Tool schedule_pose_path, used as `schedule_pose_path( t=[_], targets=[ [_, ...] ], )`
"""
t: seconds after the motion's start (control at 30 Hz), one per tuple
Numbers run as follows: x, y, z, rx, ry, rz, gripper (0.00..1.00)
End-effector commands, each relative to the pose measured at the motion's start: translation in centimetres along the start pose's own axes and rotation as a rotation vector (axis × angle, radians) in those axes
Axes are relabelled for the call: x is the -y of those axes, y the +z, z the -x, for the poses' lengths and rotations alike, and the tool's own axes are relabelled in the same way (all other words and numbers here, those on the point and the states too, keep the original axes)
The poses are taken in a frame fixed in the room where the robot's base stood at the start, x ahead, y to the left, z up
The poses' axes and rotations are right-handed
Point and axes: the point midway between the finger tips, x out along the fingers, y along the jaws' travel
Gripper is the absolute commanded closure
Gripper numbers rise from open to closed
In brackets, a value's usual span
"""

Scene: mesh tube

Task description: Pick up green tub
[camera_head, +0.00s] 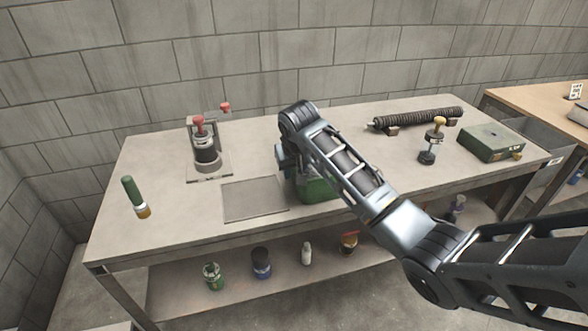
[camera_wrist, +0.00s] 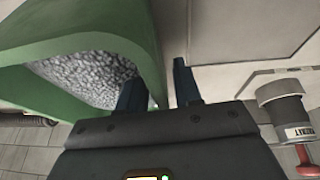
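The green tub (camera_head: 318,190) stands near the front middle of the workbench in the head view, partly hidden by my arm. In the wrist view the tub (camera_wrist: 75,42) fills the upper left, and grey granules (camera_wrist: 85,78) show inside it. My gripper (camera_wrist: 158,88) is at the tub's rim with its fingers apart. One finger is on the inner side of the tub wall, the other on the outer side. A gap shows between the wall and the outer finger. In the head view the gripper's fingertips are hidden behind my arm.
A flat grey plate (camera_head: 254,199) lies left of the tub. A red-knobbed device (camera_head: 207,152) stands behind the plate. A green-handled tool (camera_head: 134,195) is at far left. A coiled tube (camera_head: 417,119), a small burner-like item (camera_head: 432,142) and a green box (camera_head: 490,141) are right.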

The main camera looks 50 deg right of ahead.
Motion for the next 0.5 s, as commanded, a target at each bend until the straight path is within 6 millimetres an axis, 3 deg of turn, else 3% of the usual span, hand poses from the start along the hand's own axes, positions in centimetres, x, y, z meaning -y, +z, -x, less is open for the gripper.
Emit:
schedule_pose_path(
  t=[0.27, 0.5],
  targets=[
    [-0.1, -0.1, 0.3, -0.001, 0.000, 0.000, 0.66],
    [0.0, -0.1, 3.6, -0.004, -0.002, 0.000, 0.66]
  ],
)
